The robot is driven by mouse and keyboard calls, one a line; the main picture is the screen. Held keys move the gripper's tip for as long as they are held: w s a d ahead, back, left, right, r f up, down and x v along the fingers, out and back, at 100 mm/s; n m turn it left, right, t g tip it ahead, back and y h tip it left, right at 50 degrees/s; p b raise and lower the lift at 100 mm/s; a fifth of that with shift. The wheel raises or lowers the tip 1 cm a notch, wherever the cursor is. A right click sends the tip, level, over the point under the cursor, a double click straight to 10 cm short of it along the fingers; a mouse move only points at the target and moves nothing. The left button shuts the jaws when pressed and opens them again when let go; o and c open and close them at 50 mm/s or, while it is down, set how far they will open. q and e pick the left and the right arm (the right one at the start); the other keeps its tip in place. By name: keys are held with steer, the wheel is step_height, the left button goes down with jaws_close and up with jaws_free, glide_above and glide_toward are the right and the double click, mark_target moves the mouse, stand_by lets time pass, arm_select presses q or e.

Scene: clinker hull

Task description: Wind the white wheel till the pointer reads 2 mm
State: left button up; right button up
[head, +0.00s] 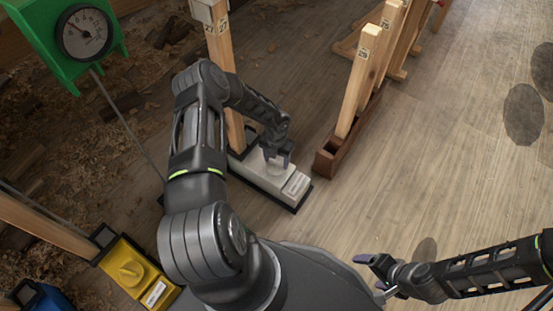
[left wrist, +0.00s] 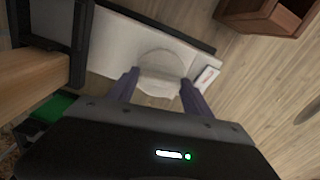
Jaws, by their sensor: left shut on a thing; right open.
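The white wheel (left wrist: 160,72) sits on a white block-shaped base (head: 255,175) at the foot of a wooden post (head: 234,125). My left gripper (head: 277,158) is shut on the wheel from above; in the left wrist view its two purple fingers (left wrist: 157,88) lie at either side of it. The wheel is partly hidden by the gripper in the head view. A round dark dial (head: 84,32) with a pointer is on a green housing at the upper left; the pointer's exact reading is too small to tell. My right gripper (head: 376,275) is open and empty at the lower right.
A yellow unit (head: 133,272) with its own knob stands at the lower left, with a blue one (head: 40,297) beside it. Numbered wooden posts (head: 357,85) stand in a brown trough (head: 335,158) right of the white base. The floor further right is clear.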

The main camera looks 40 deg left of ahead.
mark_target(276, 161)
arm_select(q)
steer(key=shift+m, duration=0.4)
steer(key=o, duration=1.4)
steer(key=shift+c, duration=0.2)
steer(key=shift+r, duration=0.1)
step_height(276, 161, up, 7)
steer(key=p, duration=0.2)
steer(key=shift+p, duration=0.35)
steer(key=shift+r, duration=0.3)
steer(key=shift+c, duration=0.3)
